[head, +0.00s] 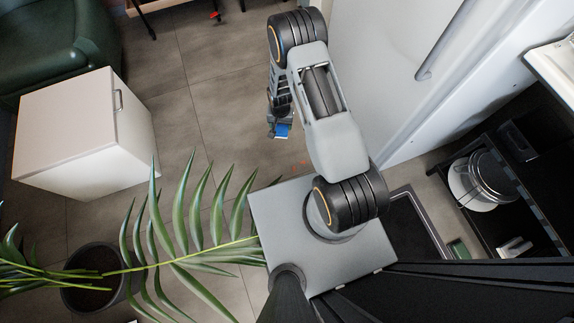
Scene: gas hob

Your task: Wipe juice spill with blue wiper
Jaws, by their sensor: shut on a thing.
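The blue wiper (282,131) shows as a small blue piece with a pale edge at the end of my arm, above the grey tiled floor. My gripper (279,122) is shut on it; the fingers are small and partly hidden by my arm. I cannot tell whether the wiper touches the floor.
A white cabinet (80,130) stands at left, with a green armchair (45,45) behind it. A potted plant (88,285) spreads leaves towards my base. A large white door (400,70) and a black shelf with pots (482,180) are at right. Open floor lies between.

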